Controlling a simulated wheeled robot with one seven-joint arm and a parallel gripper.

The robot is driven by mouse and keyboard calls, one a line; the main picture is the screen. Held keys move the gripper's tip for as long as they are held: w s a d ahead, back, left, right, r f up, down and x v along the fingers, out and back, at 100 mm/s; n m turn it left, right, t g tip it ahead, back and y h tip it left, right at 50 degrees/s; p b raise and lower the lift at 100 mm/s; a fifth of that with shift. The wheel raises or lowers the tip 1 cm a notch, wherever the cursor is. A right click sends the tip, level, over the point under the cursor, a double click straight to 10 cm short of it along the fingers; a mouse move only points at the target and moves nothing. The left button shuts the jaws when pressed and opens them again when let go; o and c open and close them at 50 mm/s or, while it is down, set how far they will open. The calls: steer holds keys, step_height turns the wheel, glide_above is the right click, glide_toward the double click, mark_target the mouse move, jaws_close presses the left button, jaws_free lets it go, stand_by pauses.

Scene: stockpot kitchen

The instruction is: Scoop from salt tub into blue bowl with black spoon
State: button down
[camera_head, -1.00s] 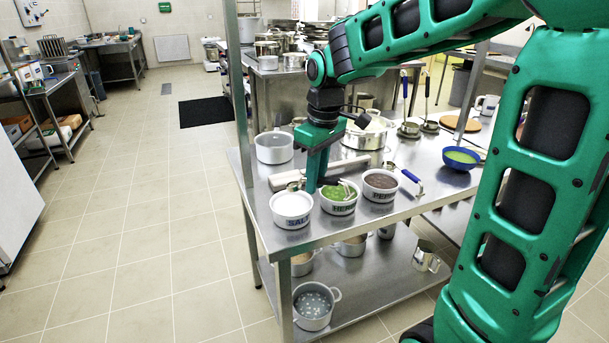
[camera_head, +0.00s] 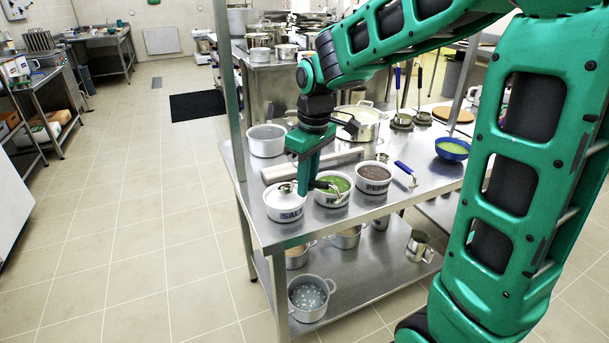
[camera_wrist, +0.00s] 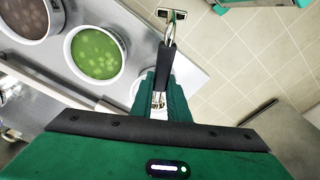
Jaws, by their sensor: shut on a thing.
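My gripper (camera_head: 304,190) points down at the right side of the white salt tub (camera_head: 284,213), in front of its rim. In the wrist view my gripper (camera_wrist: 160,97) is shut on the black spoon (camera_wrist: 168,60). The spoon's black handle runs up the picture from the jaws to a metal end. Part of the salt tub (camera_wrist: 136,90) shows beside the jaws; much of it is hidden. I cannot tell whether the spoon touches the salt. The blue bowl (camera_head: 453,150) sits far right on the table with green contents.
The herb tub (camera_head: 331,197) and pepper tub (camera_head: 371,189) stand right of the salt tub. A blue-handled utensil (camera_head: 404,168) lies beyond them. Pots, including an empty one (camera_head: 266,141), stand behind.

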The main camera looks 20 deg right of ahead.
mark_target(302, 203)
steer(key=shift+f, duration=2.05)
steer(key=shift+s+f, duration=0.25)
steer(key=shift+f, duration=0.05)
steer(key=shift+s, duration=0.3)
steer(key=shift+w+f, duration=0.7)
steer(key=shift+w, duration=0.3)
steer(key=shift+s+r, duration=0.35)
steer(key=shift+s, duration=0.05)
steer(key=shift+s+r, duration=0.1)
steer(key=shift+r, duration=0.1)
steer(key=shift+w+a, duration=0.3)
steer(key=shift+w, duration=0.25)
steer(key=shift+r, duration=0.15)
